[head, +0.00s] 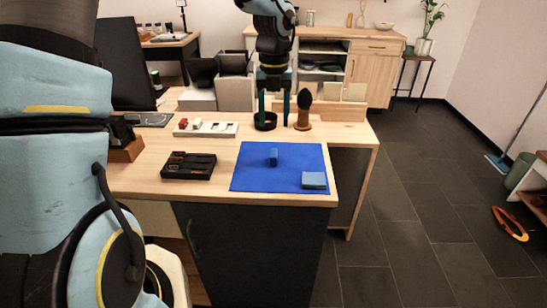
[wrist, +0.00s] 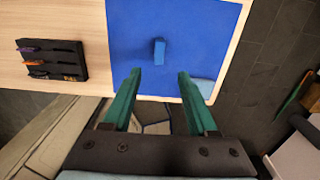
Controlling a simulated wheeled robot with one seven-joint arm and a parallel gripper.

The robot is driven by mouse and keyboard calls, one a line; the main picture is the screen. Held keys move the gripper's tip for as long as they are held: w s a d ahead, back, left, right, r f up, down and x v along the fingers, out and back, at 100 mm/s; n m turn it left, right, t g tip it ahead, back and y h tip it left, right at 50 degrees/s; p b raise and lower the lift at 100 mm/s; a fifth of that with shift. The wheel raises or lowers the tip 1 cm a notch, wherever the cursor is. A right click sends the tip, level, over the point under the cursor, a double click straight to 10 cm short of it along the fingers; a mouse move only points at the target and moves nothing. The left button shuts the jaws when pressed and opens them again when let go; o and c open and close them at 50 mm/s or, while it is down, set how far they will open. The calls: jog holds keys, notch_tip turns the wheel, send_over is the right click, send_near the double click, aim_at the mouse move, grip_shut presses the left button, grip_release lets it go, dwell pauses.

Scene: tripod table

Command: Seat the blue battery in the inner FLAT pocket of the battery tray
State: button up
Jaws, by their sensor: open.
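The blue battery (head: 273,157) is on the blue mat (head: 250,178), apart from other things. In the wrist view the battery (wrist: 159,51) shows beyond the fingertips, its long side pointing roughly away from my gripper. I cannot tell whether it stands or lies. The black battery tray (head: 189,166) sits on the table left of the mat. It also shows at the left of the wrist view (wrist: 52,60), with purple and orange marks; its labels are too small to read. My gripper (head: 274,121) is open and empty, with teal fingers, raised above the table. In the wrist view it (wrist: 159,73) points towards the battery.
A light blue block (head: 314,180) lies at the mat's front right corner. A white tray with small items (head: 205,129), a black ring (head: 265,122) and a brown egg-shaped thing on a stand (head: 303,110) are behind. Bare tabletop lies between the battery tray and mat.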

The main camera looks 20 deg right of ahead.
send_over(274, 154)
jog(key=f, duration=0.5)
jog(key=shift+w+d+f+p, duration=0.15)
jog(key=shift+w+p, duration=0.15)
jog(key=shift+p, duration=0.05)
jog(key=f, duration=0.1)
jog(key=f+p, duration=0.1)
jog(key=f, duration=0.2)
jog(key=shift+s, duration=0.25)
jog(key=shift+w+a+f, duration=0.1)
jog(key=shift+a+f, duration=0.1)
jog(key=shift+f, duration=0.45)
jog(key=shift+c, duration=0.4)
grip_shut()
